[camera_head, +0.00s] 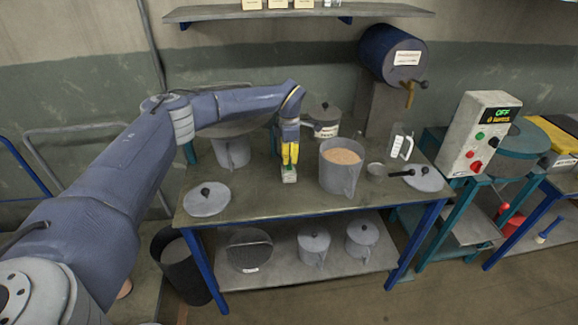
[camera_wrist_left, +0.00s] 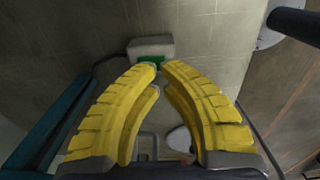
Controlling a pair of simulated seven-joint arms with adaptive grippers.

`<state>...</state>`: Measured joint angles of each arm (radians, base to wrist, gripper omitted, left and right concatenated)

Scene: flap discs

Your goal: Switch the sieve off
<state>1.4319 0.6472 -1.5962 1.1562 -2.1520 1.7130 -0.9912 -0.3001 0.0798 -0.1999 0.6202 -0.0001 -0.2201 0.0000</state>
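The sieve's control box (camera_head: 480,135) stands at the right, pale grey, with a lit display (camera_head: 497,115) reading OFF. On its front are a green button (camera_head: 480,136) and red buttons, the larger red one (camera_head: 475,166) lower down. The teal round sieve (camera_head: 520,141) is behind and right of it. My left gripper (camera_head: 290,162) has yellow fingers pointing down over the table, far left of the control box. In the left wrist view its fingertips (camera_wrist_left: 160,66) meet with nothing seen between them. My right gripper is in neither view.
A small pale box with a green face (camera_head: 289,176) is just below my left fingertips. A jug of tan grain (camera_head: 341,165), a clear measuring jug (camera_head: 400,142) and lids (camera_head: 207,199) stand on the table (camera_head: 258,204). A blue drum (camera_head: 391,55) is at the back.

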